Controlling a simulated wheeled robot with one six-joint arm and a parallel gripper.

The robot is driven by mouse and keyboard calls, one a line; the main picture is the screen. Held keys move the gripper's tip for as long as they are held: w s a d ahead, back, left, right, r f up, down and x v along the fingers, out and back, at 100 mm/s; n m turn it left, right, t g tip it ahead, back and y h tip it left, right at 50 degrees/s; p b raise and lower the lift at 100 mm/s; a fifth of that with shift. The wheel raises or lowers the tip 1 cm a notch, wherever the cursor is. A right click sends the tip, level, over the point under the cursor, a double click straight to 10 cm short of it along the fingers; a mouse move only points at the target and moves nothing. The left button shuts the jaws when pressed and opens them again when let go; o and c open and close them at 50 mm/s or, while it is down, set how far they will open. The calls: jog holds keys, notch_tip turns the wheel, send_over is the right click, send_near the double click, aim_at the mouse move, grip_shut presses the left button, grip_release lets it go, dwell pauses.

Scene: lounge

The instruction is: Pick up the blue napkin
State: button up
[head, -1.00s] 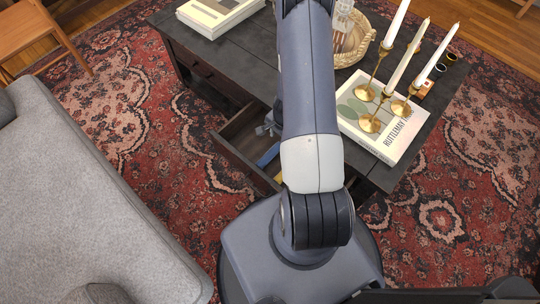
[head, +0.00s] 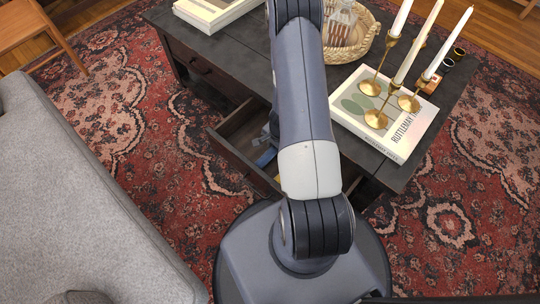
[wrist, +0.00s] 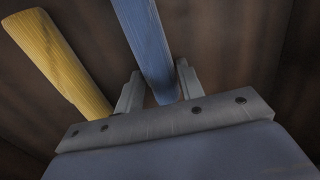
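A long blue strip, the only thing I see that could be the blue napkin (head: 265,157), lies in the open drawer of the dark table. In the wrist view the blue napkin (wrist: 147,45) looks stiff, with a streaked, wood-like surface. My gripper (wrist: 160,82) has one finger on each side of its near end. The fingers are close to its edges, but whether they press on it is unclear. In the head view my arm hides most of the gripper and part of the drawer.
A yellow wood-grained piece (wrist: 62,62) lies left of the blue one in the drawer. The drawer walls (head: 238,155) stand close around. On the table (head: 228,62) are a book (head: 398,132), brass candlesticks (head: 376,118) and a basket (head: 362,42). A grey sofa (head: 75,210) is at left.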

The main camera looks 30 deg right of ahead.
jog(key=shift+c, duration=0.6)
jog(key=c, duration=0.5)
jog(key=shift+r, duration=0.15)
notch_tip(320, 180, up, 28)
jog(key=p, duration=1.7)
jog(key=w+a+r+n+p, duration=0.3)
jog(key=a+r+n+p, duration=0.3)
jog(key=r, duration=0.3)
jog(key=w+a+r+n+g+y+p, duration=0.1)
jog(key=w+a+r+n+p, duration=0.3)
jog(key=r+n, duration=0.4)
notch_tip(320, 180, up, 2)
jog(key=shift+a+r+g+p, duration=0.1)
jog(key=shift+a+g+p, duration=0.2)
jog(key=shift+a+p, duration=0.65)
jog(key=shift+a, duration=0.1)
